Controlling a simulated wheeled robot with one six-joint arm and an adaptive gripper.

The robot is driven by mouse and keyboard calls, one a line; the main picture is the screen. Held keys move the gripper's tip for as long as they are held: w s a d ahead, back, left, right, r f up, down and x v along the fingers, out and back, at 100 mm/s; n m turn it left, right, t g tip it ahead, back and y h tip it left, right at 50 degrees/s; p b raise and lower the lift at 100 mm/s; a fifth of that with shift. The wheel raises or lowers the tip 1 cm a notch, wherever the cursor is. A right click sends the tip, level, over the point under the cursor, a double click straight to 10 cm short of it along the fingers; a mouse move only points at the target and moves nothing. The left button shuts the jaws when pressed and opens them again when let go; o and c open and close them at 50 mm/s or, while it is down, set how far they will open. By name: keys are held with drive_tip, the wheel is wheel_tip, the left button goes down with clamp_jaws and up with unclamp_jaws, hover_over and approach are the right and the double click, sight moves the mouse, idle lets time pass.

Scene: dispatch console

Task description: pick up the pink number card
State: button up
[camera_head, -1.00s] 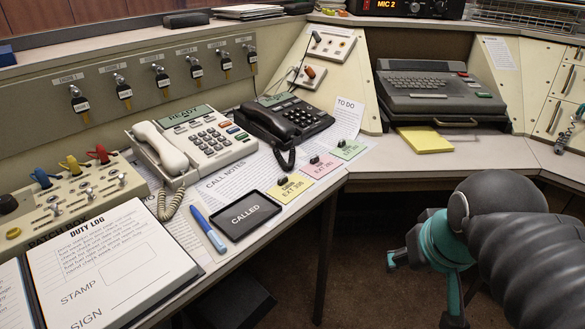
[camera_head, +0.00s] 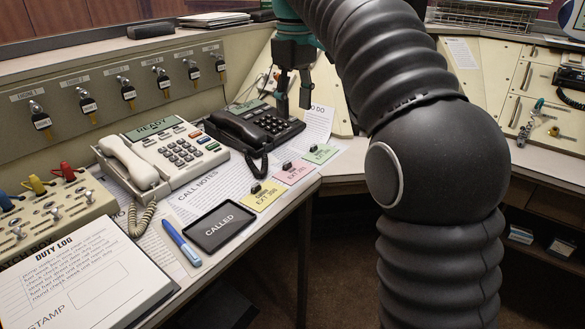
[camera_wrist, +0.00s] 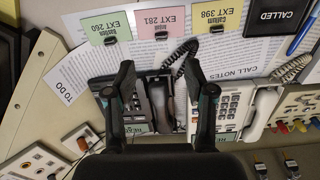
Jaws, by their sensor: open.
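The pink number card (camera_head: 296,174) lies on the desk near its front edge, between the yellow card (camera_head: 264,195) and the green card (camera_head: 321,154), with a small black clip at its back edge. In the wrist view the pink card (camera_wrist: 159,24) is at the top, reading EXT 281, upside down. My gripper (camera_head: 294,102) is open and empty, pointing down over the black telephone (camera_head: 252,124), behind the pink card. In the wrist view the open fingers (camera_wrist: 162,78) straddle the black handset, and the card is beyond the fingertips, apart from them.
The black telephone and its coiled cord sit behind the cards. A white telephone (camera_head: 177,148), a CALLED tablet (camera_head: 216,225), a blue pen (camera_head: 181,242) and a duty log binder (camera_head: 84,277) lie to the left. A TO DO sheet (camera_head: 318,122) lies behind the green card.

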sight(289, 163)
drive_tip(key=shift+n, duration=0.3)
drive_tip(key=f, duration=0.4)
drive_tip(key=f+b, duration=0.1)
drive_tip(key=f, duration=0.4)
drive_tip(key=w+a+f, duration=0.1)
drive_tip(key=f, duration=0.4)
drive_tip(key=shift+a, duration=0.1)
drive_tip(key=shift+r, duration=0.1)
drive_tip(key=c, duration=0.9)
